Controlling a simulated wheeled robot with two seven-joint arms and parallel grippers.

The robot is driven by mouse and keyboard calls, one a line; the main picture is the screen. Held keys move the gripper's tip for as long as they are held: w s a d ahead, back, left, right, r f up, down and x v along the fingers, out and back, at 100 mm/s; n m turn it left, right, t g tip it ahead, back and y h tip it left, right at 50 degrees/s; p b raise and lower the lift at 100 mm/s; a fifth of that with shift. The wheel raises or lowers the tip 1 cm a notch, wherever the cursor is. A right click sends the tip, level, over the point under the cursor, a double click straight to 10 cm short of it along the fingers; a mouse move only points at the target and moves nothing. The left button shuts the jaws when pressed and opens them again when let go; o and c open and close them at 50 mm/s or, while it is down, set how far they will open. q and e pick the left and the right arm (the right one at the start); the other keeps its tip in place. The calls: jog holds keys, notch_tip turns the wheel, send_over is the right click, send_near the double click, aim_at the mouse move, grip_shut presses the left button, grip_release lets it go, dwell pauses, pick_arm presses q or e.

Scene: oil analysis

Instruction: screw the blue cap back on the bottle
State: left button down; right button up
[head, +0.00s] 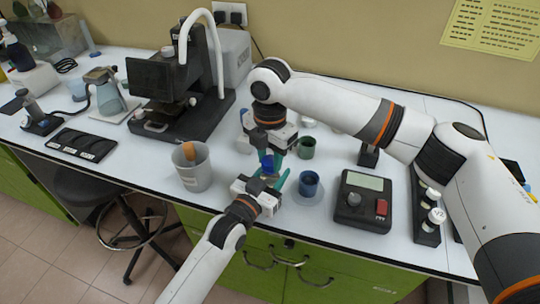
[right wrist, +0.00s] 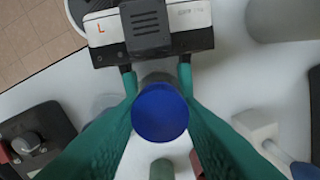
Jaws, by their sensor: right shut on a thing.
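The blue cap (right wrist: 160,112) is between the green fingers of my right gripper (right wrist: 161,125), which is shut on it. In the head view the right gripper (head: 269,155) points down over the front of the bench, with the blue cap (head: 267,164) low between the arms. The bottle (right wrist: 158,78) shows only as a greyish strip behind the cap; the rest is hidden. My left gripper (right wrist: 158,72) reaches in from the front with its fingers on both sides of the bottle, seemingly shut on it. The cap is over the bottle; I cannot tell whether they touch.
A grey bucket (head: 193,174) stands left of the grippers. A blue cup (head: 308,184) on a clear dish and a green cup (head: 306,147) stand close on the right. Further right are a dark device (head: 362,203) and a bottle rack (head: 428,237). A microscope (head: 155,80) is behind left.

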jog(key=m, duration=0.6)
jog(key=shift+f, duration=0.1)
jog(key=m, duration=0.6)
jog(key=shift+m, duration=0.3)
jog(key=m, duration=0.6)
jog(key=shift+a, duration=0.1)
jog(key=m, duration=0.4)
jog(key=o, duration=1.1)
jog(key=shift+c, duration=0.2)
jog(key=shift+r, duration=2.3)
jog(key=shift+c, duration=0.4)
